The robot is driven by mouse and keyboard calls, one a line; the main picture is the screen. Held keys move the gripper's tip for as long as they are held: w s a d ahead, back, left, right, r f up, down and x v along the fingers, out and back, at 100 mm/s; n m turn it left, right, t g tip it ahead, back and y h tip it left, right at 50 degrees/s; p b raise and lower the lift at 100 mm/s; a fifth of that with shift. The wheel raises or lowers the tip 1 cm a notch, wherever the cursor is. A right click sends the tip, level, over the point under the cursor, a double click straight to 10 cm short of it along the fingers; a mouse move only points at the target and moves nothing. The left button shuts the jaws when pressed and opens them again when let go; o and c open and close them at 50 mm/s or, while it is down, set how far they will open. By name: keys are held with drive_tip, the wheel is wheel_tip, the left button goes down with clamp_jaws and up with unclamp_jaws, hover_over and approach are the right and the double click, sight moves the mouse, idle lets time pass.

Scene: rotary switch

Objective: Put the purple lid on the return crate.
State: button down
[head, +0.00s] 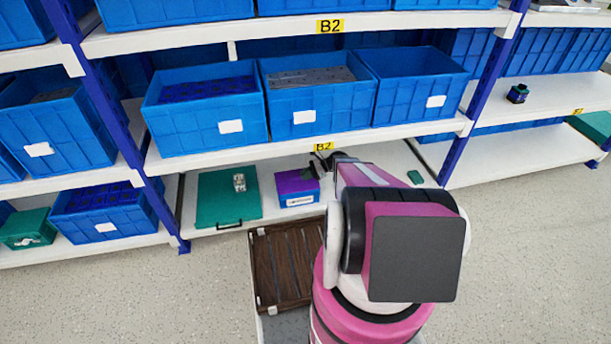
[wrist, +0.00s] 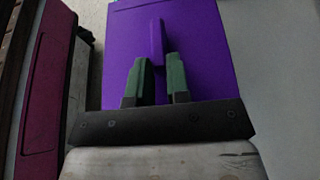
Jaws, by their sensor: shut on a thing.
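The purple lid (wrist: 193,50) is a flat purple panel with an upright grip in its middle in the wrist view. My gripper (wrist: 160,75) is shut on that grip, with a green finger pad on each side. In the head view the lid (head: 290,181) lies at the top of a small purple-blue crate (head: 299,200) with a white label, on the low shelf. I take this for the return crate. My gripper (head: 322,163) is above its right side. My arm hides part of this area. I cannot tell whether the lid is fully seated.
A green panel (head: 215,204) with a dark handle and a small metallic object (head: 239,182) on it lies left of the crate. Blue bins (head: 205,115) fill the shelf above, close overhead. A blue upright (head: 160,205) stands left. A small green item (head: 415,177) lies right.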

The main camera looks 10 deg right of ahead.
drive_tip(key=c, duration=1)
unclamp_jaws()
drive_tip(key=v, duration=1)
drive_tip(key=shift+d+r, duration=0.1)
drive_tip(key=shift+d, duration=0.3)
drive_tip(key=shift+s, duration=0.15)
